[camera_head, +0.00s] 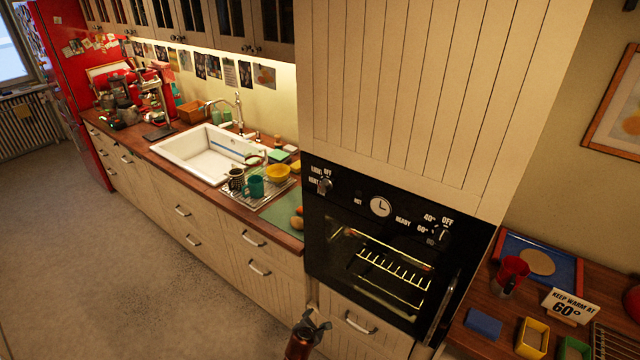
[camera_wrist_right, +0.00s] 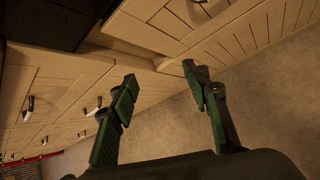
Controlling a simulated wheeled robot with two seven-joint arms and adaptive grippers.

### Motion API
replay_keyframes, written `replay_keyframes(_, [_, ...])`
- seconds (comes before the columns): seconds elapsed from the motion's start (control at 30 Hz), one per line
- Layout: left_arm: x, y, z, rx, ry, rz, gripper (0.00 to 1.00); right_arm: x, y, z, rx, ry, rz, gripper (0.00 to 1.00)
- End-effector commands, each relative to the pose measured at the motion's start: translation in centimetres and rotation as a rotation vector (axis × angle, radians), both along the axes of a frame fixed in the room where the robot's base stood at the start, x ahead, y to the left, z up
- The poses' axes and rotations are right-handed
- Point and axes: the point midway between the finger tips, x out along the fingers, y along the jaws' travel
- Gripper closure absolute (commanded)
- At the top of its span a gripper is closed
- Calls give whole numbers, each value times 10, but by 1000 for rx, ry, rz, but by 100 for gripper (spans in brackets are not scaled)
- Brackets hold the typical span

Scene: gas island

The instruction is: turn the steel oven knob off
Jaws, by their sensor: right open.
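The black oven (camera_head: 340,225) is built into the tall cream cabinet, its inside lit around a wire rack. A grey, steel-looking knob (camera_head: 325,184) is at the upper left of its panel, among small white labels, one reading "OFF". Another knob (camera_head: 440,234) is at the panel's right, near "40°", "60°" and "OFF". Which mark either knob points to is too small to tell. My right gripper (camera_head: 312,322) is low in front of the drawers, below the oven and apart from both knobs. In the wrist view its fingers (camera_wrist_right: 158,88) are open and empty. My left gripper is not in view.
A sink (camera_head: 205,155) and a dish rack with cups are on the wooden counter left of the oven. At right, another counter has a red cup (camera_head: 511,272), a "KEEP WARM AT 60°" sign (camera_head: 570,306) and small trays. The floor at left is clear.

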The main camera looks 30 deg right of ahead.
Motion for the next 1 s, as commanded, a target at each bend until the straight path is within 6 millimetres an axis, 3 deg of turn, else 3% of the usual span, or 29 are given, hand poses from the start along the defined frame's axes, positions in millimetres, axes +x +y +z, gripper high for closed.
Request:
replay_keyframes(0.03, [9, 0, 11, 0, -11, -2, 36, 32, 1, 63, -100, -17, 36, 56])
replay_keyframes(0.07, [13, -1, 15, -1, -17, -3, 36, 46, -1, 96, -169, -18, 53, 56])
replay_keyframes(0.1, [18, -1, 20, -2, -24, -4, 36, 63, -3, 141, -260, -17, 69, 56])
replay_keyframes(0.17, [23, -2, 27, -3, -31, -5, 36, 82, -5, 210, -394, -10, 79, 56])
replay_keyframes(0.2, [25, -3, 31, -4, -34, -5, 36, 90, -6, 256, -479, -1, 77, 56])
replay_keyframes(0.3, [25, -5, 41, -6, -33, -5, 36, 98, -8, 361, -666, 31, 42, 56])
replay_keyframes(0.4, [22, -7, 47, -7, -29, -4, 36, 93, -8, 444, -804, 73, -14, 56])
replay_keyframes(0.5, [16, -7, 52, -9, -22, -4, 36, 82, -7, 502, -890, 113, -66, 56])
replay_keyframes(0.6, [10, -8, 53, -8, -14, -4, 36, 74, -7, 533, -937, 141, -102, 56])
replay_keyframes(0.67, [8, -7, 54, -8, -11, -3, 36, 71, -8, 542, -952, 152, -114, 56])
replay_keyframes(1.0, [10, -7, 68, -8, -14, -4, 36, 88, -51, 548, -959, 157, -118, 56])
